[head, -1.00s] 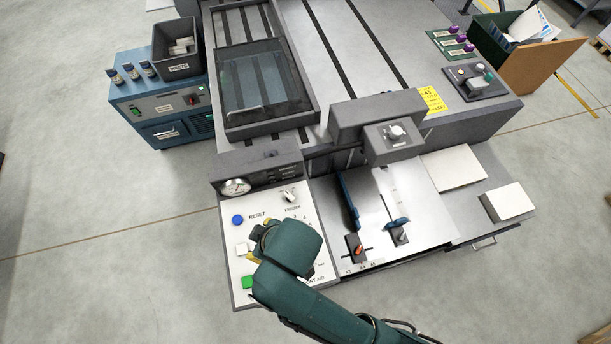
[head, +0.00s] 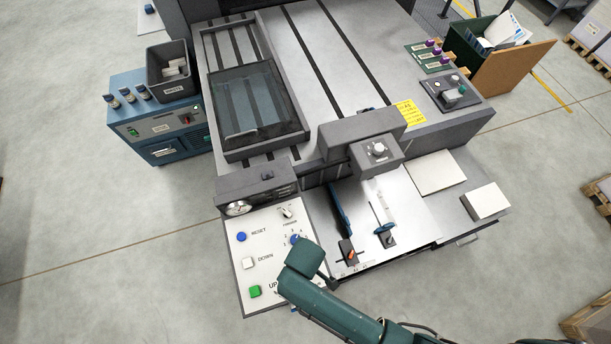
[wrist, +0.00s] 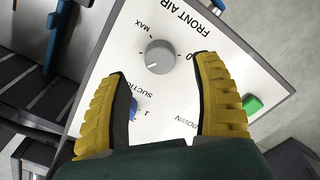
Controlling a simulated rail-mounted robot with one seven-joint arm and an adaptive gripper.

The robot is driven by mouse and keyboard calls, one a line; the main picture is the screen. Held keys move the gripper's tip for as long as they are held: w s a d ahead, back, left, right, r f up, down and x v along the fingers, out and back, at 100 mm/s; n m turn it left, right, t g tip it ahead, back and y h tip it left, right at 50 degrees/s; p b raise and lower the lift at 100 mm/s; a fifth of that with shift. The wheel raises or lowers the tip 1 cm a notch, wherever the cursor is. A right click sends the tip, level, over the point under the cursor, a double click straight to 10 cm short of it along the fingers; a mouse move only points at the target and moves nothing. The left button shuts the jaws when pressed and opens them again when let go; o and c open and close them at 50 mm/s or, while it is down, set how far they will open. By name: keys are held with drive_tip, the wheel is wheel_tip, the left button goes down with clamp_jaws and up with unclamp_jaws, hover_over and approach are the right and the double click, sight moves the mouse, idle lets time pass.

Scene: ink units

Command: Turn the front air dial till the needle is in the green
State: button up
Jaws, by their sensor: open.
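The front air dial (wrist: 160,56), a round grey knob with a pale pointer mark, sits on the white control panel (wrist: 108,62) beside the words FRONT AIR, with 0 and MAX marked around it. My gripper (wrist: 162,70) is open in the wrist view, its two yellow fingers apart. The dial shows between and just beyond the fingertips; I cannot tell whether either finger touches it. In the head view my arm hides the dial and the fingers. The round gauge (head: 237,208) is at the panel's top left; its needle and zones are too small to read.
A blue suction knob (wrist: 133,107) is close to the left finger. The panel also has a blue RESET button (head: 241,237), a white DOWN button (head: 248,263) and a green UP button (head: 255,291). Levers (head: 348,255) stand right of the panel.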

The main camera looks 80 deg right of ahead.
wheel_tip(320, 180, down, 5)
drive_tip(key=shift+r, duration=0.1)
